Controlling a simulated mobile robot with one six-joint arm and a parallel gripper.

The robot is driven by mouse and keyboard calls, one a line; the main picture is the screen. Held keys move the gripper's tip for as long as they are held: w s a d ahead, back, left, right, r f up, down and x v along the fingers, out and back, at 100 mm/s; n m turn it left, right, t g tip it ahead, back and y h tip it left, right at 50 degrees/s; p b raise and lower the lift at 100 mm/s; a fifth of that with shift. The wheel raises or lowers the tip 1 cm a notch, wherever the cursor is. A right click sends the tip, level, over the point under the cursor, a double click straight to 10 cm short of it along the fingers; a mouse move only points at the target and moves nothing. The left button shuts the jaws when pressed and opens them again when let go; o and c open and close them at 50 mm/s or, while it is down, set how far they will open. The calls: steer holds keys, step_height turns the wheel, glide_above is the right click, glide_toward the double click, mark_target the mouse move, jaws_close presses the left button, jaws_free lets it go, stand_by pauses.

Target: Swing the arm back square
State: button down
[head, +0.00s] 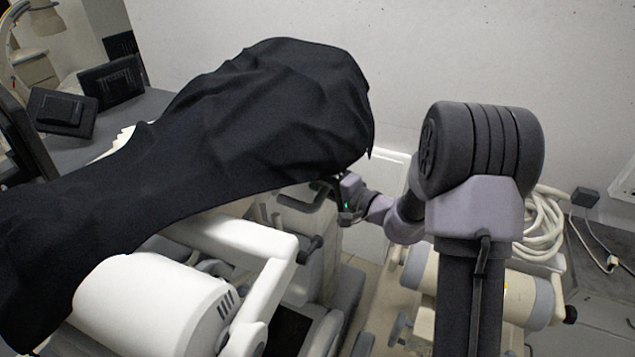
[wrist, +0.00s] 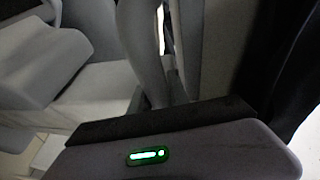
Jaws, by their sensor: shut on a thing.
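A white jointed machine arm (head: 235,240) runs across the covered cart at lower left, ending in a white rounded housing (head: 150,300). A black cloth (head: 250,120) drapes over the upper part of the machine and hides what is under it. My gripper (head: 332,187) is at the right side of the machine, just below the cloth's edge. In the wrist view its body with a green light fills the bottom, and a grey bar-like part (wrist: 145,50) runs down to its dark edge. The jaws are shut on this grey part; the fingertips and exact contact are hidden.
A grey table (head: 155,103) with dark boxes (head: 62,112) stands at upper left. A white wall (head: 420,50) is close behind. Coiled pale hoses (head: 543,225) and a cream cylinder (head: 530,295) sit at right, beside my arm. Cables lie on the grey surface at far right.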

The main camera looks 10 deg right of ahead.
steer(key=a+h+b, duration=0.1)
steer(key=b, duration=0.2)
steer(key=shift+a+m+t, duration=0.3)
steer(key=shift+a, duration=0.1)
steer(key=c, duration=1.3)
jaws_free()
steer(key=shift+a, duration=0.25)
steer(key=shift+o, duration=0.2)
steer(key=b+v, duration=0.4)
steer(key=v, duration=1.3)
steer(key=shift+d+r, duration=0.15)
steer(key=shift+d, duration=0.15)
steer(key=shift+s, duration=0.1)
